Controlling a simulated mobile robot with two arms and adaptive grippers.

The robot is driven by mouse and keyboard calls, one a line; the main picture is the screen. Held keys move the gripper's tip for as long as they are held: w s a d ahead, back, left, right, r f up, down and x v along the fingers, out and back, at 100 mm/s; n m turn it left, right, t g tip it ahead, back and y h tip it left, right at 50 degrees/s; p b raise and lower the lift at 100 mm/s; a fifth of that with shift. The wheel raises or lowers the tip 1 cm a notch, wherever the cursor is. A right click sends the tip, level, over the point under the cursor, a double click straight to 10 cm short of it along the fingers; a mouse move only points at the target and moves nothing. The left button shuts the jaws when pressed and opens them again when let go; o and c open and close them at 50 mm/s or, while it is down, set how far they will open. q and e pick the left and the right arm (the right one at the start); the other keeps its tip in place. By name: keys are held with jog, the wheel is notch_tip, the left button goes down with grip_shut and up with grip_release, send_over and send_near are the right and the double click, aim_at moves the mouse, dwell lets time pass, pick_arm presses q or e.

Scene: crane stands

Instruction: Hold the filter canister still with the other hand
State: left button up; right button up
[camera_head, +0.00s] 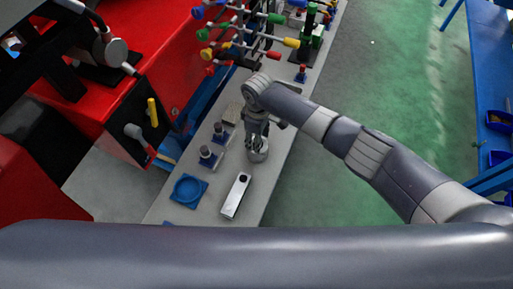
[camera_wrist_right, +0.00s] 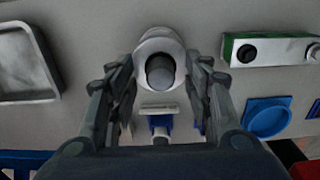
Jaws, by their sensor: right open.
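The filter canister (camera_head: 258,153), a pale round body, stands on the grey bench. In the right wrist view it is a white ring with a grey cylinder (camera_wrist_right: 160,74) at its centre. My right gripper (camera_head: 257,134) points down over it. In the right wrist view its two fingers (camera_wrist_right: 161,66) are spread, one on each side of the canister, with visible gaps between them and it. The canister's lower part is partly hidden. My left gripper is out of view.
A silver block (camera_head: 236,196) and a blue round holder (camera_head: 188,190) lie on the bench nearby. Blue-based fittings (camera_head: 209,157) stand left of the canister. A rack with coloured handles (camera_head: 240,35) stands behind. A metal tray (camera_wrist_right: 27,62) shows in the wrist view.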

jog(key=shift+r+p, duration=1.9)
jog(key=shift+r, duration=0.4)
notch_tip(320, 180, up, 12)
jog(key=shift+f, duration=0.1)
